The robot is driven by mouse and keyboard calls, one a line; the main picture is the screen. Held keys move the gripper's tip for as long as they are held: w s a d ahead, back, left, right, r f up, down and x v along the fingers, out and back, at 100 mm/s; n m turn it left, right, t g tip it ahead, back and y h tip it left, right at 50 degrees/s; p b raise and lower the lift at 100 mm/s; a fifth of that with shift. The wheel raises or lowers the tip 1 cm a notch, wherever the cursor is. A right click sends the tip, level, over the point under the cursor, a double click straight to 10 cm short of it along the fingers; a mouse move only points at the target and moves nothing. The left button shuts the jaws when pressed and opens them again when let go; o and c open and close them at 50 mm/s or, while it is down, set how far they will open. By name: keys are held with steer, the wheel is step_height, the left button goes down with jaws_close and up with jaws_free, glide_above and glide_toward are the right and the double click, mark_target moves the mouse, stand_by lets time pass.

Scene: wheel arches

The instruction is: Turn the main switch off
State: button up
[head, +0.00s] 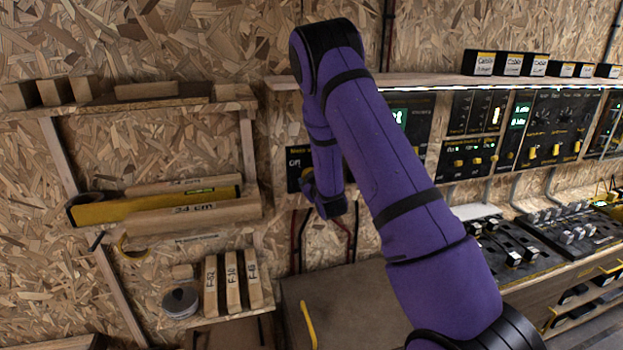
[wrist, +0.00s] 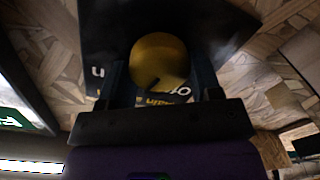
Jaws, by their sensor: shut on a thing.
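The main switch is a round yellow knob (wrist: 157,58) on a black panel (wrist: 108,28), seen upside down in the wrist view. A dark notch or pointer mark shows on the knob's lower edge, with white and yellow lettering beside it. My gripper (wrist: 160,78) has one finger on each side of the knob and is shut on it. In the head view the black panel (head: 294,178) is on the wooden wall, with part of its lettering showing. The knob's exact setting cannot be told.
A shelf (head: 440,81) with a light strip runs right of the panel, above black control panels (head: 555,130) with yellow switches. A desk with black consoles (head: 510,250) is below them. Wooden shelves with labelled blocks (head: 232,282) stand at left.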

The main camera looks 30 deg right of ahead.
steer(key=n, duration=1.1)
steer(key=shift+a+f, duration=0.15)
steer(key=shift+f, duration=0.05)
stand_by(0.5)
steer(key=o, duration=0.9)
steer(key=v, duration=1)
steer(key=shift+s+a+r, duration=0.1)
steer(key=shift+s+a, duration=0.15)
steer(key=shift+s, duration=0.1)
